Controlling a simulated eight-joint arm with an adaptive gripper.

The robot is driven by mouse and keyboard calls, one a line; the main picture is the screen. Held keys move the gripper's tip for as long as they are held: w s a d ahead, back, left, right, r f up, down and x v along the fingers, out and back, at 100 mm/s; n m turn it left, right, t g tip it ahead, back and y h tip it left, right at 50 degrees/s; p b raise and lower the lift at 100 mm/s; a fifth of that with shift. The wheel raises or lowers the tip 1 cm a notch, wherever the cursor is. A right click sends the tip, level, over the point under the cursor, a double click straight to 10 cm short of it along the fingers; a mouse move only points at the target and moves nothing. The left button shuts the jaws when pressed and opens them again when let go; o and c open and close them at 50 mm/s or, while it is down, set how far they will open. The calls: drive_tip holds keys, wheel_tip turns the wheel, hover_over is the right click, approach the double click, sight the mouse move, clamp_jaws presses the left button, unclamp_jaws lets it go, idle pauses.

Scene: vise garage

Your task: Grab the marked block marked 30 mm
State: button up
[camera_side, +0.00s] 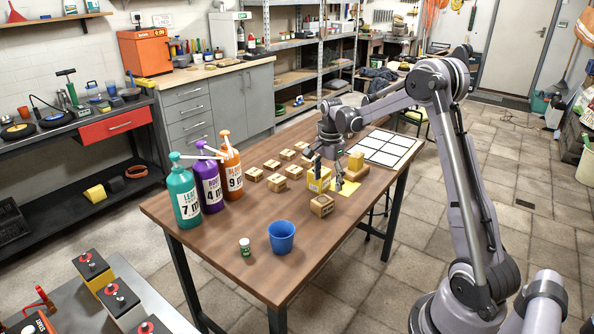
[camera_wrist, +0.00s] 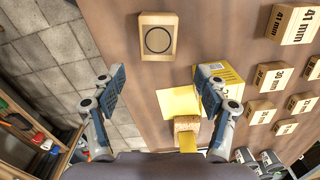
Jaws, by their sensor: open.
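My gripper (camera_side: 328,174) is open above the wooden table, with its fingers wide apart and nothing between them in the wrist view (camera_wrist: 162,88). A small wooden block (camera_wrist: 272,78) that appears to read 30 mm lies to the right of the right finger, beyond a yellow box, apart from the gripper. A larger block marked 41 mm (camera_wrist: 293,25) lies above it in that view. Several smaller blocks lie around it, their labels hard to read. In the side view the group of blocks (camera_side: 277,183) lies left of my gripper; its labels are too small to read.
A yellow box (camera_wrist: 230,85) is close by the right finger. A block with a ring (camera_wrist: 157,38) lies ahead. A yellow sheet (camera_wrist: 172,104) lies below. A blue cup (camera_side: 281,238), small jar (camera_side: 245,247) and pump bottles (camera_side: 208,185) stand on the table (camera_side: 225,240).

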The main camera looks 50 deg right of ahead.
sight(327, 198)
drive_tip(key=f, duration=0.8)
drive_tip(key=shift+s+a, duration=0.15)
drive_tip(key=shift+a, duration=0.05)
drive_tip(key=c, duration=1.3)
